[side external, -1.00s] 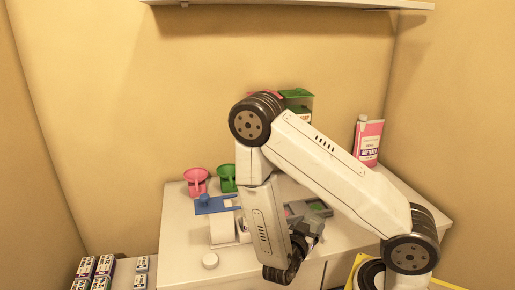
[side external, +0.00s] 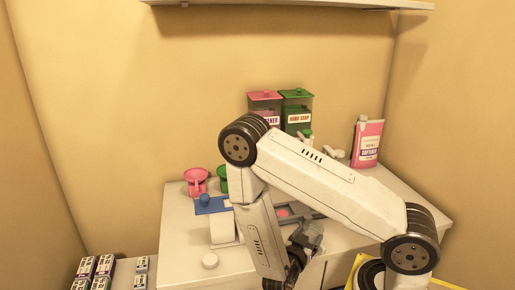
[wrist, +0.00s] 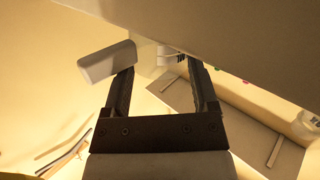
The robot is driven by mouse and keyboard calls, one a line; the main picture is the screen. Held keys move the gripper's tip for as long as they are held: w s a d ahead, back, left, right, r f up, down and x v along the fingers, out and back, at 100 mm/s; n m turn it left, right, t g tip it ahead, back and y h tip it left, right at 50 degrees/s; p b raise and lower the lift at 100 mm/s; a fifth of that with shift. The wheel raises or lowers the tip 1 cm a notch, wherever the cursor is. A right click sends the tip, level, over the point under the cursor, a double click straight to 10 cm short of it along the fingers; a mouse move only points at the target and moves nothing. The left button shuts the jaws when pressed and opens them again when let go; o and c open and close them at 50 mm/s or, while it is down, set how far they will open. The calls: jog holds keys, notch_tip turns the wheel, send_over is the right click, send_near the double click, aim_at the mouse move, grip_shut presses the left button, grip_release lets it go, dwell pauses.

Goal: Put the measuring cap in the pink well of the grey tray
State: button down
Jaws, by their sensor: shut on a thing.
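The grey tray (side external: 318,211) lies on the counter in the side view, partly covered by my arm. Its pink well (side external: 283,212) shows just right of my forearm. My gripper (side external: 311,234) is low in front of the tray's right part, pointing up and to the right. In the wrist view my gripper (wrist: 164,72) has its fingers apart around a pale thing at the tips. This seems to be the measuring cap (wrist: 147,55), but its shape is mostly hidden there, and it is not clear in the side view.
A white round piece (side external: 210,261) lies in front. Pink (side external: 265,110) and green (side external: 297,110) containers and a pink bottle (side external: 367,143) stand behind.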

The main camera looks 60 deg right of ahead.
jog(key=shift+f, duration=0.3)
grip_release()
jog(key=shift+r, duration=0.1)
jog(key=shift+a, duration=1)
jog(key=shift+s+a, duration=0.1)
jog(key=shift+a, duration=2.8)
